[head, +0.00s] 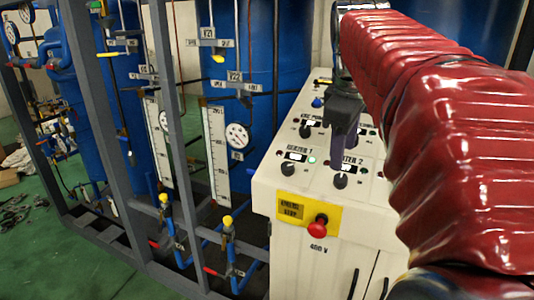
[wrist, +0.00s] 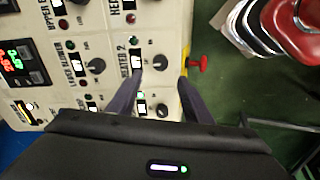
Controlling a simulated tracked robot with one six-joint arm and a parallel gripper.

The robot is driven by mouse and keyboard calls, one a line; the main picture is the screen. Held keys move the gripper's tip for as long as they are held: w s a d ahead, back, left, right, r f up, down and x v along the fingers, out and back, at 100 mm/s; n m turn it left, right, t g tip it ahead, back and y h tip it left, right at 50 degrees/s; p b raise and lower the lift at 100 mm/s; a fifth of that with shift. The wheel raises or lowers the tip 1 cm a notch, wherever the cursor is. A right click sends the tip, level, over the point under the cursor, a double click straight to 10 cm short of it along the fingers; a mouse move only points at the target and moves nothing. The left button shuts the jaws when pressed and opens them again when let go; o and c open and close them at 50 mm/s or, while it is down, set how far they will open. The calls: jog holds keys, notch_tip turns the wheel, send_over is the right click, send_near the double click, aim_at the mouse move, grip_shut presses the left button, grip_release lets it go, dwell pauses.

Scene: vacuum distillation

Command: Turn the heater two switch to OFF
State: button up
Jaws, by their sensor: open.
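The heater two switch is a black rotary knob (head: 340,181) on the top of the cream control panel, below its HEATER 2 label. In the wrist view the knob (wrist: 160,62) sits beside the HEATER 2 label (wrist: 134,57), just beyond my fingertips. My gripper (head: 342,166) is open and points down over this knob. In the wrist view its two dark fingers (wrist: 160,78) are spread, one towards each side of the knob. I cannot tell whether they touch it. In the head view a finger hides part of the label.
The heater one knob (head: 287,169) is close by on the left. A red emergency stop button (head: 318,226) sticks out of the panel's front on a yellow plate. More knobs, including one (head: 305,131), lie behind. Grey frame posts and blue tanks (head: 255,70) stand at the left.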

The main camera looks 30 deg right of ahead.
jog(key=v, duration=0.5)
dwell(0.5)
jog(key=w+a+f+m+t, duration=0.1)
jog(key=a+f+m, duration=0.25)
jog(key=f, duration=0.35)
jog(key=a+f+m, duration=0.3)
jog(key=f+m, duration=0.1)
jog(key=f, duration=0.2)
jog(key=s+a+f+n+t+y, duration=0.1)
jog(key=s+a+f, duration=0.3)
jog(key=a+f, duration=0.2)
jog(key=s+a+f+n+y, duration=0.1)
jog(key=s+a+f, duration=0.3)
jog(key=a, duration=0.7)
notch_tip(320, 180, down, 3)
jog(key=shift+s+a+r+t+y, duration=0.15)
jog(key=shift+s+r+t+y, duration=0.05)
jog(key=shift+t+y, duration=0.2)
